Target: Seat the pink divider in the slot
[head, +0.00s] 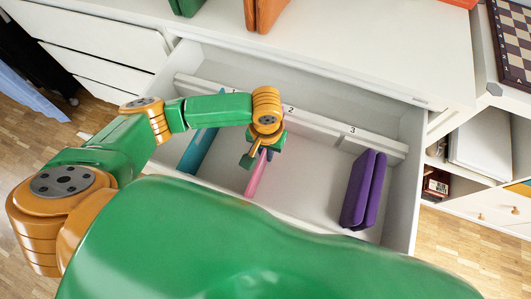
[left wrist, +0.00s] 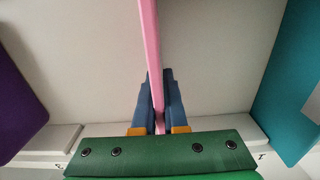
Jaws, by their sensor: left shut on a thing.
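The pink divider (head: 257,178) is a thin upright panel inside the open drawer, seen nearly edge-on. My left gripper (head: 264,154) is over the drawer near the label 2 and is shut on the pink divider. In the left wrist view the blue fingers (left wrist: 159,105) close on both sides of the pink divider (left wrist: 150,35). The white slotted rail (head: 308,122) runs along the drawer's far side, with labels 2 and 3 readable. My arm and gripper cover the rail near label 2, so I cannot tell whether the divider's end is in a slot.
A teal divider (head: 198,150) stands to the left, and a thick purple piece (head: 363,188) stands to the right by label 3. The drawer floor (head: 308,185) between pink and purple is clear. The drawer's right wall (head: 408,170) bounds the space.

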